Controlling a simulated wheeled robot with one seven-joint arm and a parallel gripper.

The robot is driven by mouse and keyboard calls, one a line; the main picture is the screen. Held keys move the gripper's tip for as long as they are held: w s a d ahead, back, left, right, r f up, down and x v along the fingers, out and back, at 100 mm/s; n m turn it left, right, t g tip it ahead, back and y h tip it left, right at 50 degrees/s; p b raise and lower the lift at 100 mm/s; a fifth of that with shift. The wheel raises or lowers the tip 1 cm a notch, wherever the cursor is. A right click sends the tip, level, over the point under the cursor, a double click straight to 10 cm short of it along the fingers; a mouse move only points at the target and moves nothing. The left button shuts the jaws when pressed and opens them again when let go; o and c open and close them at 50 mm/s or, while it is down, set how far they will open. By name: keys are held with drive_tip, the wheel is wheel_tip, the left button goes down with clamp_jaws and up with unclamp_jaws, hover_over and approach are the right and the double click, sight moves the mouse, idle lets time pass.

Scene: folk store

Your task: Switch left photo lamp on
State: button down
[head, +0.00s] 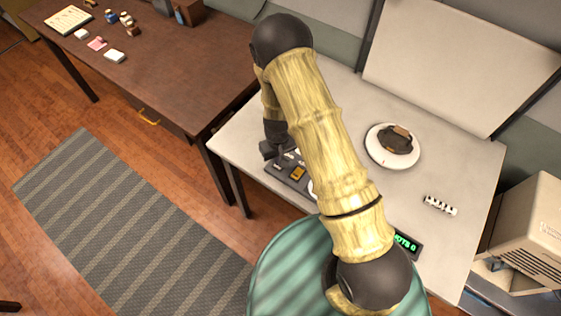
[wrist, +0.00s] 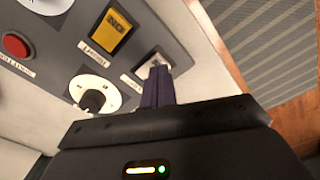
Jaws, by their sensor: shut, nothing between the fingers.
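A grey control panel (head: 284,180) lies on the near left part of the white table (head: 470,170); my arm hides part of it. In the wrist view the panel (wrist: 55,45) carries a yellow switch (wrist: 113,33) reading ON, a white dial with a black knob (wrist: 93,100), a red button (wrist: 15,45) and a white switch (wrist: 152,63). My gripper (wrist: 159,74) is shut and empty, its tips at the white switch; I cannot tell whether they touch it. In the head view my gripper (head: 268,151) is over the panel's left end. The small labels are unreadable. I see no lamp clearly.
A white plate with a dark item (head: 394,142), a black-and-white strip (head: 440,205) and a green-lit display (head: 406,243) are on the table. A pale backdrop (head: 455,60) stands behind. A beige machine (head: 530,230) is at right, a brown desk (head: 150,75) at left.

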drive_tip(key=shift+s+f, duration=0.1)
drive_tip(key=shift+s, duration=0.05)
drive_tip(key=shift+w+f, duration=0.2)
drive_tip(key=shift+d+f, duration=0.1)
drive_tip(key=shift+d, duration=0.05)
drive_tip(key=shift+s+f+b, duration=0.1)
drive_tip(key=shift+f+b, duration=0.2)
drive_tip(key=shift+b, duration=0.25)
drive_tip(key=shift+r+p, duration=2.45)
drive_tip(key=shift+r, duration=1.1)
